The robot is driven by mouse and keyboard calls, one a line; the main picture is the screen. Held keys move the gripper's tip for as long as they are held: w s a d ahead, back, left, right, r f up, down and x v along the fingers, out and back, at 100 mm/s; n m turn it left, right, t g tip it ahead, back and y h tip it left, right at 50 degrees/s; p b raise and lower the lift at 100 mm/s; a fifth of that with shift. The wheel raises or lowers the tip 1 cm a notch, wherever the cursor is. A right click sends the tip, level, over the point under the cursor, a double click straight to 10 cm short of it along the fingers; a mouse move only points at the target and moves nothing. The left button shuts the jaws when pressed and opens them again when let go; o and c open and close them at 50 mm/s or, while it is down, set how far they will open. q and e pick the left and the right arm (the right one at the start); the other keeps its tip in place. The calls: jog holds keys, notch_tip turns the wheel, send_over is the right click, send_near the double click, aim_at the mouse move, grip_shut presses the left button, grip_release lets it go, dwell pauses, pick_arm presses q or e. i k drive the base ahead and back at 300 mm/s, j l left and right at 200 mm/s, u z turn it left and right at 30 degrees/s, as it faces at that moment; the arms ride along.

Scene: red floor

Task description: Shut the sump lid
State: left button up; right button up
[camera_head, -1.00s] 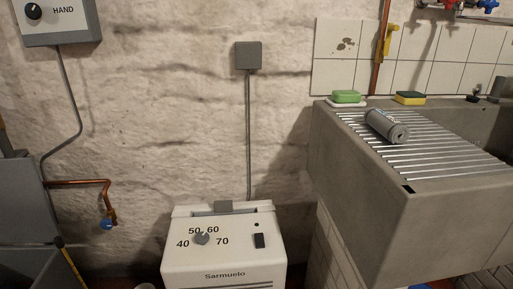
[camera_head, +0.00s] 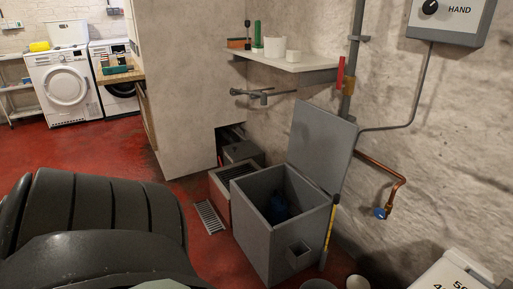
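The sump is a grey box (camera_head: 262,238) on the red floor, right of the middle in the head view. Its flat grey lid (camera_head: 322,143) stands open, raised at the box's right rear edge and leaning near the wall. A yellow and black strip (camera_head: 328,232) stands at the right corner. A large black ribbed part of my own body fills the lower left. Neither gripper shows.
A wall shelf (camera_head: 290,65) with pots is above, behind the box. A copper pipe with a blue valve (camera_head: 380,213) sticks out right of the lid. A floor grate (camera_head: 209,217) lies left of the box. A white unit (camera_head: 448,272) is at lower right. Washing machines (camera_head: 65,84) stand far left.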

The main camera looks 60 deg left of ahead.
aim_at(322, 143)
jog(key=u, duration=1.6)
